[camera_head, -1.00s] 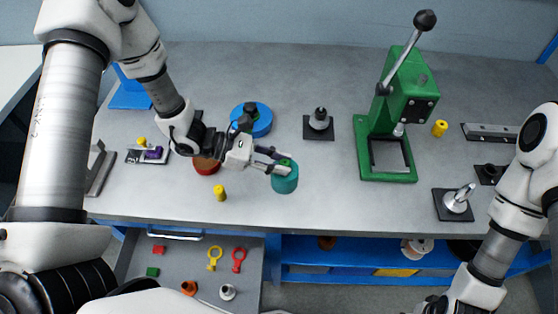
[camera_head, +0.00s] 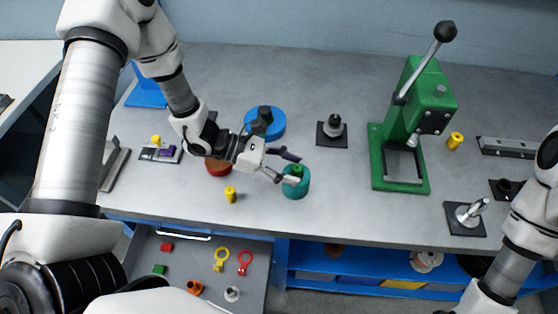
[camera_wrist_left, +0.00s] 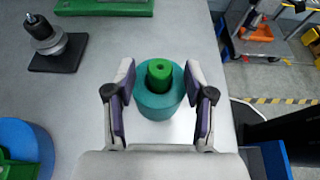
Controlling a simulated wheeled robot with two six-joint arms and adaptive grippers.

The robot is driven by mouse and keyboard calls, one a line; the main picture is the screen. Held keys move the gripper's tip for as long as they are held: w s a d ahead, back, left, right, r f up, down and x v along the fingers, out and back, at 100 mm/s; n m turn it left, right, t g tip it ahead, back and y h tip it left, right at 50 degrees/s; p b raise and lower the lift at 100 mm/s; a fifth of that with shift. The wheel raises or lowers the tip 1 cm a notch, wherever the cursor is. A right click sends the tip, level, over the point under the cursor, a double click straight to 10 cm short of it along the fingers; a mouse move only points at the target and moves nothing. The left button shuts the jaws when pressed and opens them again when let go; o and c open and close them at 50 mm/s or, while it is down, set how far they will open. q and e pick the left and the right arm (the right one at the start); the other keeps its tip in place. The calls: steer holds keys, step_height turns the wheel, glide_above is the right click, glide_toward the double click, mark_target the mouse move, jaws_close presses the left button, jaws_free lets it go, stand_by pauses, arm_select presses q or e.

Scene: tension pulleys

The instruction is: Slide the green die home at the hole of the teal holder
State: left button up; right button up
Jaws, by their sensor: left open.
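The green die (camera_wrist_left: 159,72) stands upright at the hole of the teal holder (camera_wrist_left: 156,104), its upper part sticking out above the rim. How deep it sits cannot be told. In the head view the die (camera_head: 296,170) shows as a small green top on the teal holder (camera_head: 297,188). My left gripper (camera_wrist_left: 160,88) is open, with one finger on each side of the die and a gap to it on both sides. In the head view the left gripper (camera_head: 290,168) reaches in from the left over the holder. My right gripper is out of view.
A green press (camera_head: 405,130) stands to the right. A blue round piece (camera_head: 273,127) and a grey post on a black plate (camera_head: 332,131) are behind the holder. A yellow cylinder (camera_head: 230,194) stands to its left. An open drawer (camera_head: 190,255) is below the table's front edge.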

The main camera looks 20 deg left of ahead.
arm_select(q)
steer(key=v, duration=1.1)
steer(key=shift+a, duration=0.35)
steer(key=shift+s, duration=0.15)
